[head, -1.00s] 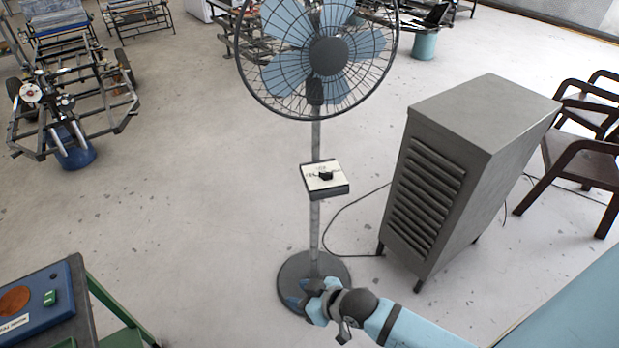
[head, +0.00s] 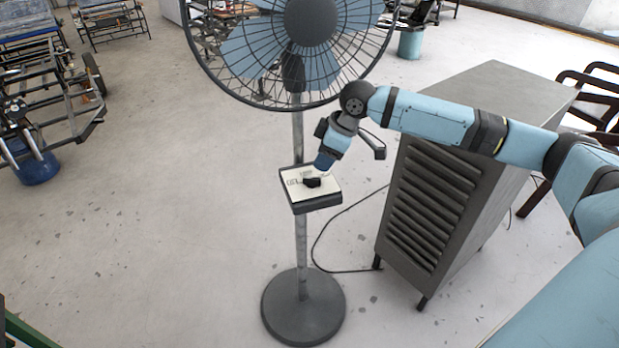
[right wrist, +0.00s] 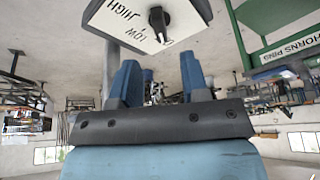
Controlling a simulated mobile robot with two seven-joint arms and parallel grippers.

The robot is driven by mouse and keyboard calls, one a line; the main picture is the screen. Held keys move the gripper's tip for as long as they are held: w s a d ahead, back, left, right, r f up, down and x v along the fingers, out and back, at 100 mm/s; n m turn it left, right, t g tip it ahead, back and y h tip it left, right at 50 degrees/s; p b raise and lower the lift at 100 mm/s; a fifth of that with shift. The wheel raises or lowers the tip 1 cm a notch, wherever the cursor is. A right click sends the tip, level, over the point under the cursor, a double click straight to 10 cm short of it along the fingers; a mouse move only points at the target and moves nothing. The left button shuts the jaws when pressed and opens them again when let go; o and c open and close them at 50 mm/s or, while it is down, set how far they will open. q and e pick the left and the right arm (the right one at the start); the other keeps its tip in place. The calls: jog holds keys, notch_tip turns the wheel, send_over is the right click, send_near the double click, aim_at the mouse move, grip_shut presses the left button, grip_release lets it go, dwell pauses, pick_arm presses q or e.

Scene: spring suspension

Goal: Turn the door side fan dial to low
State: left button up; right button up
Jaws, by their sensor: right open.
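The standing fan (head: 303,240) is in the middle of the head view, with a control box (head: 318,203) on its pole. The box's pale top plate carries a black dial (head: 313,183). My right gripper (head: 324,162) is just above and behind the dial, pointing down at it. In the right wrist view, the plate (right wrist: 112,20) shows HIGH and LOW markings. The dial (right wrist: 158,20) lies beyond the open fingers (right wrist: 158,78), roughly in line with the gap between them. The gap looks empty, and I see no contact with the dial. My left gripper is not in view.
A grey louvred cabinet (head: 440,190) stands right of the fan, below my right arm. A cable (head: 325,235) runs over the floor between them. Wooden chairs (head: 590,105) are at far right. A HORNS PINS sign (right wrist: 290,46) shows in the wrist view.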

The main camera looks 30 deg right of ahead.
aim_at(312, 178)
jog(key=x, duration=0.7)
jog(key=shift+a+f+b, duration=0.1)
jog(key=shift+b, duration=0.2)
grip_shut()
